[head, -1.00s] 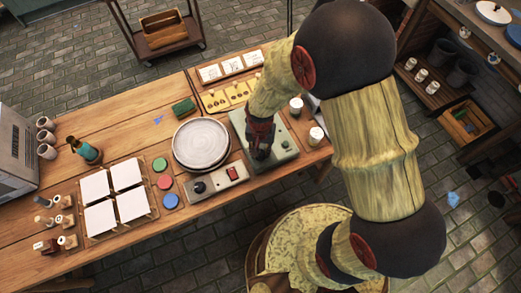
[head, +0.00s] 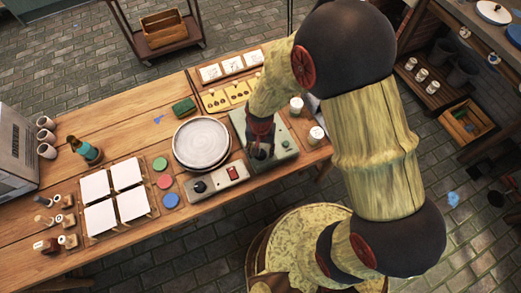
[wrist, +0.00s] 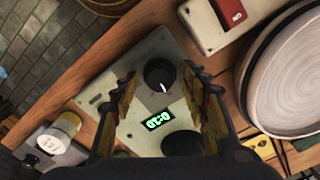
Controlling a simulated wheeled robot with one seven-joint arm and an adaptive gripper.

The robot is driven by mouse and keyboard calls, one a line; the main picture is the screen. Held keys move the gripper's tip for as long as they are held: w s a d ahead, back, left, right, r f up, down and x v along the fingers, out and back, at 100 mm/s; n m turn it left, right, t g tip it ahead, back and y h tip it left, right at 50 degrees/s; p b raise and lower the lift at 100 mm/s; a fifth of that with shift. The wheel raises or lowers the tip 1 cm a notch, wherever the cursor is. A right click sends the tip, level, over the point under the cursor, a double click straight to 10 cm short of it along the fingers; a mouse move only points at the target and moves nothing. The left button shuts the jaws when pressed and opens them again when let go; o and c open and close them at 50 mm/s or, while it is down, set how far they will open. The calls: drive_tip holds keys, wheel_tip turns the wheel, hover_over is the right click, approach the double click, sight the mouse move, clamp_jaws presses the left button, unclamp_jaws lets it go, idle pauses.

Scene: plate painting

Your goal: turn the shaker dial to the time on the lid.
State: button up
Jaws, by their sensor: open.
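The shaker (head: 285,150) is a pale green-grey box at the right part of the table. In the wrist view its black dial (wrist: 158,74) has a white pointer mark directed toward the lower right. Below the dial a small display (wrist: 158,120) shows green digits, upside down, perhaps 0:20. My gripper (head: 262,152) is over the shaker, open and empty. In the wrist view its two fingers stand left and right of the dial, and I cannot tell whether they touch it. A jar with a pale lid (wrist: 51,145) stands beside the shaker; no time on it is readable.
A grey round plate (head: 201,143) sits left of the shaker. A control box with a red switch (head: 232,173) is in front of it. White tiles (head: 127,174), coloured discs (head: 171,200) and small bottles fill the left. Bare wood shows at the back left.

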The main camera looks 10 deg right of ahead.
drive_tip(key=shift+r, duration=0.15)
wheel_tip(320, 180, up, 12)
idle(0.4)
idle(0.5)
drive_tip(key=s+n, duration=0.2)
drive_tip(key=s, duration=0.1)
wheel_tip(320, 180, up, 24)
drive_tip(key=n+t, duration=0.2)
drive_tip(key=t, duration=0.4)
hover_over(261, 154)
drive_tip(key=s+d, duration=1.2)
drive_tip(key=shift+w, duration=0.25)
